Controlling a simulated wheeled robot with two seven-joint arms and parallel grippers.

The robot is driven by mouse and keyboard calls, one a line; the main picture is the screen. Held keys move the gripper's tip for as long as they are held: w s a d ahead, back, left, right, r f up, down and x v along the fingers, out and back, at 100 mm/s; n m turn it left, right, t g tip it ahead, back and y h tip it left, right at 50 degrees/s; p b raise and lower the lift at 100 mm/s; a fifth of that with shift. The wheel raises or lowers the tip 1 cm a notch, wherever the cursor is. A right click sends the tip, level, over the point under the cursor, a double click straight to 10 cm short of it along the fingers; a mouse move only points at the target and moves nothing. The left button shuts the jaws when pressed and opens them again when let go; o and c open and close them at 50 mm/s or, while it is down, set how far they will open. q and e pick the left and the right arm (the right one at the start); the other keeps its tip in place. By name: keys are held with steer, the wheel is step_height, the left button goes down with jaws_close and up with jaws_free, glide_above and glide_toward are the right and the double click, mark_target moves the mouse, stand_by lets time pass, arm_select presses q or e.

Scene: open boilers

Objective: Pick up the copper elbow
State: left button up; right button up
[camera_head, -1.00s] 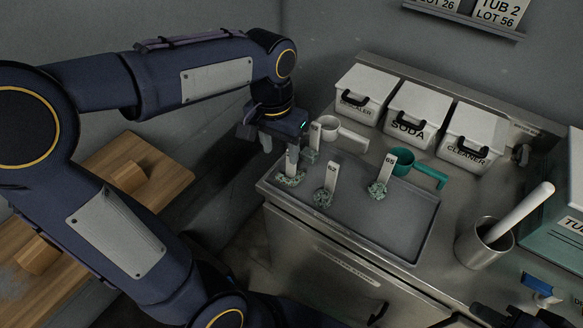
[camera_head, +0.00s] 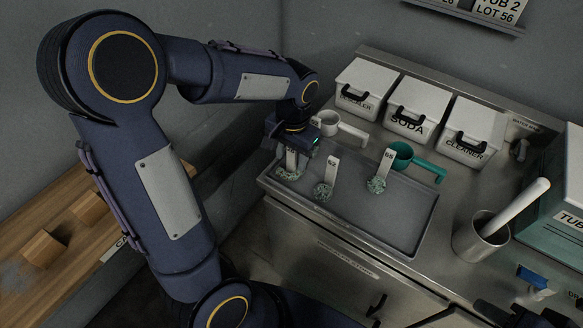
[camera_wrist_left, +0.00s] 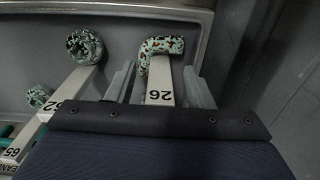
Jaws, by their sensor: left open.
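The copper elbow (camera_wrist_left: 160,46) is a short bent piece with green crust over copper brown, lying on the grey tray (camera_head: 350,215). A pale number tag (camera_wrist_left: 161,85) stands up from it. In the head view the elbow (camera_head: 289,173) is at the tray's left end, partly under my left gripper (camera_head: 292,152). In the wrist view my left gripper (camera_wrist_left: 160,84) is open, with one finger on each side of the tag and a gap beside it. A dark shape at the head view's lower right edge may be my right gripper; its jaws are unclear.
Two other crusted pieces with tags, a ring-like one (camera_head: 324,191) and another (camera_head: 376,185), lie to the right on the tray. White (camera_head: 338,127) and teal (camera_head: 403,158) scoops lie behind. Lidded boxes (camera_head: 411,109) stand at the back, a steel cup (camera_head: 478,240) at right.

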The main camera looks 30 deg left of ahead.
arm_select(q)
steer(key=shift+c, duration=0.2)
jaws_close()
steer(key=shift+r, duration=0.1)
